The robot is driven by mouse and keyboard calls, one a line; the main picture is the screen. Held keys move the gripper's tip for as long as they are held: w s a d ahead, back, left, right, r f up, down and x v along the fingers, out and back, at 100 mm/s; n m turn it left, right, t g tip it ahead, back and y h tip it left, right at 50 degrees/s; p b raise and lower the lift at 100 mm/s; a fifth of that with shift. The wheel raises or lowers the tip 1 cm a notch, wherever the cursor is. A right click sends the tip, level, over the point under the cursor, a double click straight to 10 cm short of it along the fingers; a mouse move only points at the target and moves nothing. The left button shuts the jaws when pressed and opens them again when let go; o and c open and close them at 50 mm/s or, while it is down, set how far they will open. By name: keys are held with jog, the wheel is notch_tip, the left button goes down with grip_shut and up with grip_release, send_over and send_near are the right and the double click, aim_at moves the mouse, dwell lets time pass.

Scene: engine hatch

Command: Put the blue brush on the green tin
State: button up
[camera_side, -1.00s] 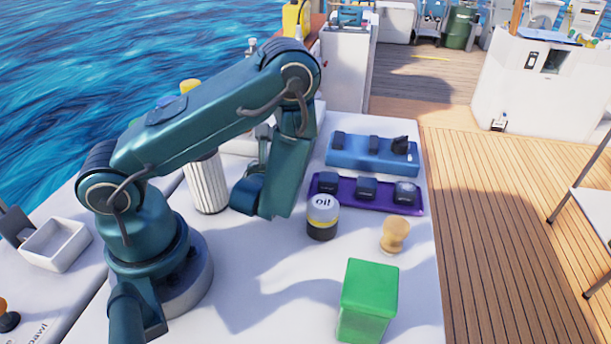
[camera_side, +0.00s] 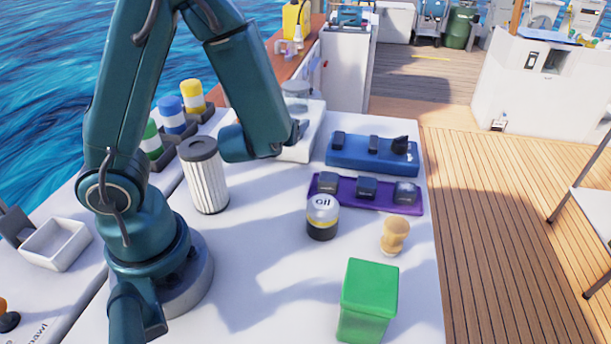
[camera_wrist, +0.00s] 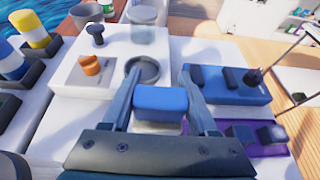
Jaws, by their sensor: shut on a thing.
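The blue brush (camera_wrist: 160,101) shows in the wrist view as a blue block with a pale underside. It sits between the fingers of my gripper (camera_wrist: 160,74), which is shut on it. In the side view my gripper (camera_side: 297,132) is over the white block at the back of the bench, and the brush cannot be made out there. The green tin (camera_side: 368,298) is a green box standing upright at the front right of the bench, well away from my gripper. Its top looks clear.
An oil can (camera_side: 322,218), a wooden knob-like piece (camera_side: 394,235), a purple tray (camera_side: 385,201), a blue holder (camera_side: 365,155) and a white ribbed filter (camera_side: 206,180) stand on the bench. Coloured cans (camera_side: 172,115) line the left side. Bench space left of the tin is free.

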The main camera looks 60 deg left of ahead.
jog(key=d+r+m+t+h, duration=0.3)
jog(key=d+r+m+h, duration=0.45)
jog(key=d, duration=0.75)
jog(key=s+a+f+n+g+y, duration=0.45)
jog(key=s+n+g+y, duration=0.35)
jog(key=n+g+y, duration=0.55)
jog(key=s+d+f+n+g+h, duration=0.25)
jog(key=s+n+g+h, duration=0.35)
jog(key=s+n+g, duration=0.45)
jog(key=w+d+r+n+g+h, duration=0.1)
jog(key=d+r+n+h, duration=0.1)
jog(key=d+n+h, duration=0.4)
jog(key=w+d+r+n+h, duration=0.2)
jog(key=d+r+n+h, duration=0.15)
jog(key=n+h, duration=0.5)
jog(key=w+d+r+n+t+h, duration=0.2)
jog(key=w+r+n+t+h, duration=0.45)
jog(key=w+n, duration=0.35)
send_over(380, 306)
jog(key=shift+h, duration=0.4)
notch_tip(380, 306, down, 8)
jog(key=shift+a+r, duration=0.1)
jog(key=shift+r, duration=0.1)
jog(key=shift+f+t, duration=0.2)
jog(key=shift+t, duration=0.05)
jog(key=shift+f, duration=1.9)
